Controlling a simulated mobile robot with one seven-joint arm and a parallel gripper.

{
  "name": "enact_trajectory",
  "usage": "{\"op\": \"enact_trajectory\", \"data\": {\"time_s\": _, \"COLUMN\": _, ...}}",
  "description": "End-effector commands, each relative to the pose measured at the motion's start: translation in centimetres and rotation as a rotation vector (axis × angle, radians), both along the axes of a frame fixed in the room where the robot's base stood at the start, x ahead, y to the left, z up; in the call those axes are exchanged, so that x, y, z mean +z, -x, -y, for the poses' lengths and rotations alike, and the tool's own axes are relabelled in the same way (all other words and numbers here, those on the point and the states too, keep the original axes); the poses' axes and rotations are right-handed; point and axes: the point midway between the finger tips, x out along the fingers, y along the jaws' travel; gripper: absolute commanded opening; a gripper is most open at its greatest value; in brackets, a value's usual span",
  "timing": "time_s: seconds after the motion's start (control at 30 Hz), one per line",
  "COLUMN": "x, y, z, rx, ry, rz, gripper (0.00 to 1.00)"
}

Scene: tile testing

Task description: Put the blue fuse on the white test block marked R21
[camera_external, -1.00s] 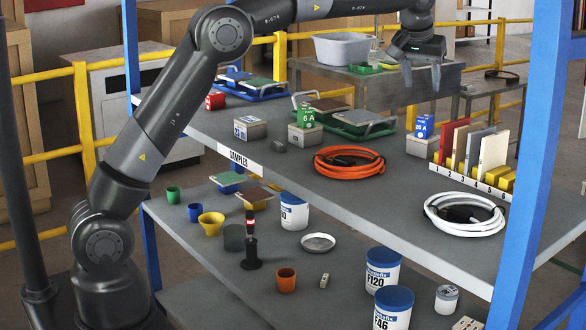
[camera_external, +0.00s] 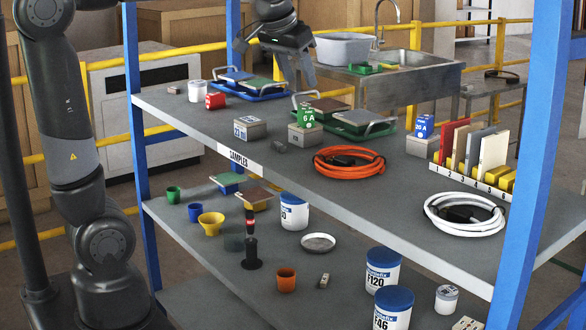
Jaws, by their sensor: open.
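The blue fuse (camera_external: 424,126) stands upright on a pale block (camera_external: 423,147) at the right of the upper shelf, left of the numbered tile rack. A bare pale block (camera_external: 254,131) stands near the shelf's front edge at the left; its label is too small to read surely. Another pale block (camera_external: 305,137) carries a green fuse (camera_external: 306,118). I cannot make out R21 on any block. My gripper (camera_external: 298,82) is open and appears empty, above the back of the shelf near the blue tray, well left of the blue fuse.
An orange cable coil (camera_external: 349,161) lies between the green-fuse block and the blue-fuse block. A white coil (camera_external: 465,214) and a tile rack (camera_external: 468,179) are at the right. A red fuse (camera_external: 215,100), a blue tray (camera_external: 250,92) and a green tray (camera_external: 352,129) stand farther left and back.

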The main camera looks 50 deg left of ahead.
Motion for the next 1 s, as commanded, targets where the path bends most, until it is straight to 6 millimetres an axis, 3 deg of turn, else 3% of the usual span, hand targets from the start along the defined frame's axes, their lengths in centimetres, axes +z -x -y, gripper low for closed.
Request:
{"op": "enact_trajectory", "data": {"time_s": 0.03, "x": -0.6, "y": 2.3, "z": -0.6, "rx": -0.01, "ry": 0.001, "rz": 0.007, "gripper": 0.49}}
{"op": "enact_trajectory", "data": {"time_s": 0.3, "x": -5.9, "y": 12.3, "z": -2.5, "rx": -0.078, "ry": 0.007, "rz": 0.035, "gripper": 0.49}}
{"op": "enact_trajectory", "data": {"time_s": 0.5, "x": -10.1, "y": 17.4, "z": -3.1, "rx": -0.113, "ry": 0.013, "rz": 0.051, "gripper": 0.49}}
{"op": "enact_trajectory", "data": {"time_s": 0.7, "x": -11.8, "y": 19.1, "z": -3.2, "rx": -0.127, "ry": 0.016, "rz": 0.058, "gripper": 0.49}}
{"op": "enact_trajectory", "data": {"time_s": 1.0, "x": -11.9, "y": 19.1, "z": -3.2, "rx": -0.128, "ry": 0.015, "rz": 0.057, "gripper": 0.49}}
